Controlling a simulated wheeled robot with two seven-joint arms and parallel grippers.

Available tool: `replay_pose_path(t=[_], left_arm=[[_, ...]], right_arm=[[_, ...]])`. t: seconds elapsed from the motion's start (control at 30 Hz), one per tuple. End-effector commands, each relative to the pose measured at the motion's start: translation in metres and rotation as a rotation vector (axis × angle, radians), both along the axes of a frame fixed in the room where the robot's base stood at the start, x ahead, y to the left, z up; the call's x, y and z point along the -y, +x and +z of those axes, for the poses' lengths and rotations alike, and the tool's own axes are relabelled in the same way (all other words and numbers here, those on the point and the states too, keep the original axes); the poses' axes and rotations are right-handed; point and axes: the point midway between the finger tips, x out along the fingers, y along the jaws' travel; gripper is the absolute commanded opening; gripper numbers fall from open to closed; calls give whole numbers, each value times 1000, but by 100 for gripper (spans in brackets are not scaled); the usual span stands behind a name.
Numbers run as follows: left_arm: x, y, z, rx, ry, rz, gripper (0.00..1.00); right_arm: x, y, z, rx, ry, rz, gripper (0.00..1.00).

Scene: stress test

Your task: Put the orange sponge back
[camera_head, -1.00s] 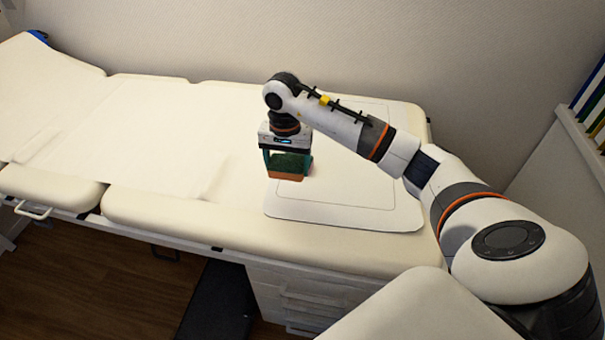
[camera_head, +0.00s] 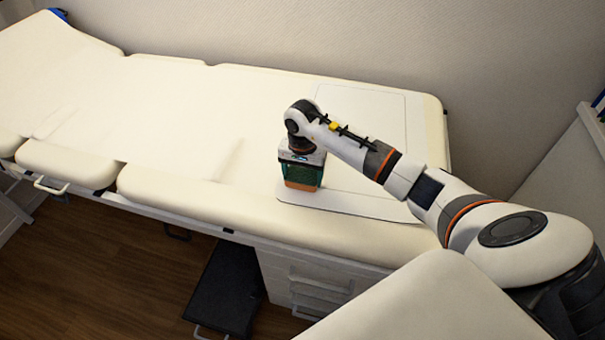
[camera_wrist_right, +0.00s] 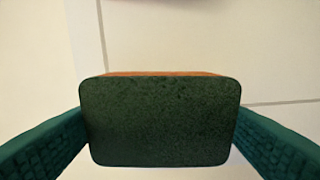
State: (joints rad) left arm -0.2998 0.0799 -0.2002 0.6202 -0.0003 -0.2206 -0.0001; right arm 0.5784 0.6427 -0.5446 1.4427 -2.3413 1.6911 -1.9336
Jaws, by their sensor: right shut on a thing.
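The orange sponge (camera_head: 301,184) has a dark green scouring face and an orange body. In the head view it is at the left front part of a pale flat mat (camera_head: 350,203) on the padded couch; I cannot tell whether it touches the mat. My right gripper (camera_head: 301,175) is shut on the sponge from above. In the right wrist view the sponge's green face (camera_wrist_right: 160,122) fills the space between the two teal fingers, with a strip of orange along its far edge. My left gripper is not in view.
The cream couch (camera_head: 170,110) runs along the wall, and its left and middle parts are clear. Drawers (camera_head: 318,285) and a dark step (camera_head: 225,290) are below its front edge. A white cabinet (camera_head: 570,165) stands at the right.

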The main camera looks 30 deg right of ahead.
Motion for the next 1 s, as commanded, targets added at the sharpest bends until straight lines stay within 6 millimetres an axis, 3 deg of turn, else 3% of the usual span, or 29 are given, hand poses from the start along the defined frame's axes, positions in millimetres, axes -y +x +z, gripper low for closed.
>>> replay_pose_path(t=[0.17, 0.2, 0.3, 0.7, 1.0], left_arm=[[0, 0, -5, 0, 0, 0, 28], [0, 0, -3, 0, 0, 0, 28], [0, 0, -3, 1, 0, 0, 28], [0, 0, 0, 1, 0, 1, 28], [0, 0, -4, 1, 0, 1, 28]], right_arm=[[0, 0, -5, -1, -2, 1, 58], [0, 0, -3, 0, -1, 1, 83], [0, 0, -3, -1, -1, 1, 98], [0, 1, 6, 2, -1, 0, 98], [1, 1, 66, 6, -3, 0, 98]])
